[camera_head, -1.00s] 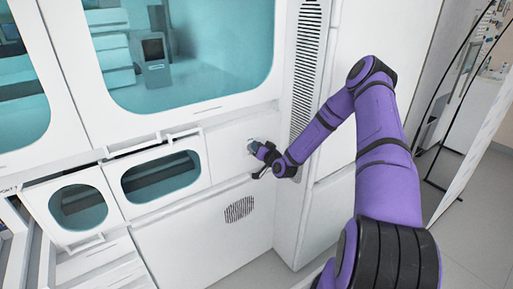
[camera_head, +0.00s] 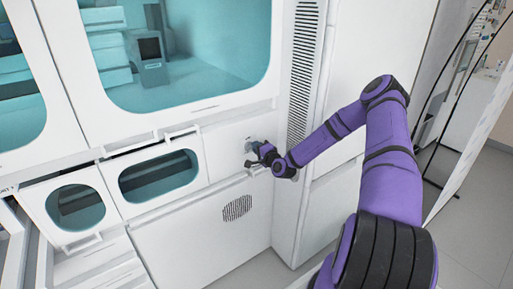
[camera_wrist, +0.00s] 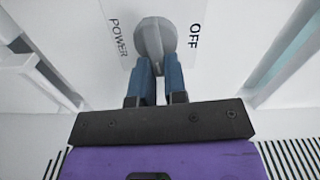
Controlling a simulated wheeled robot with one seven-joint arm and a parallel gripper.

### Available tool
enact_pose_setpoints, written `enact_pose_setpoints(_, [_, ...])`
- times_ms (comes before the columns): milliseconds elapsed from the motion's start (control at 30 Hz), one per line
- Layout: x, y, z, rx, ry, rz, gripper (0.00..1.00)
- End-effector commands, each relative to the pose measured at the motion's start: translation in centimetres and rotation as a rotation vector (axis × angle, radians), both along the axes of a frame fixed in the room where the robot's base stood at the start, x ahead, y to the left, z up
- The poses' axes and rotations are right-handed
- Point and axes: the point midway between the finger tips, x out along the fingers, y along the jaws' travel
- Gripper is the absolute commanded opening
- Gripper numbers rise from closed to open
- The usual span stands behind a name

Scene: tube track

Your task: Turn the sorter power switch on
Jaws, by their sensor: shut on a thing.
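The sorter power switch is a round grey knob with a raised ridge. It shows in the wrist view (camera_wrist: 154,38) on a white plate, with "POWER" printed to its left and "OFF" to its right. My gripper (camera_wrist: 155,66) has its two blue fingers closed on the knob's ridge. In the head view my gripper (camera_head: 258,149) is at the white front panel, right of the oval windows. The knob (camera_head: 250,144) is small there and partly hidden by the gripper.
The white sorter cabinet (camera_head: 165,240) has a large teal window (camera_head: 215,90) above and two oval windows below. A vent grille (camera_head: 237,208) sits below the switch. A tall slotted column (camera_head: 303,70) stands to the right, beside my arm. Open floor lies further right.

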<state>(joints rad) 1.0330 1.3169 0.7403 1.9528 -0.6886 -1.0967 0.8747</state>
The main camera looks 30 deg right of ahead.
Motion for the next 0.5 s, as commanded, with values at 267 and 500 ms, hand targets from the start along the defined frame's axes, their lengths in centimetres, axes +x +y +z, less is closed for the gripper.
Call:
enact_pose_setpoints(267, [-0.04,-0.08,-0.30,0.120,0.005,-0.001,0.00])
enact_pose_setpoints(500, [-0.03,-0.05,-0.38,0.157,0.007,-0.001,0.00])
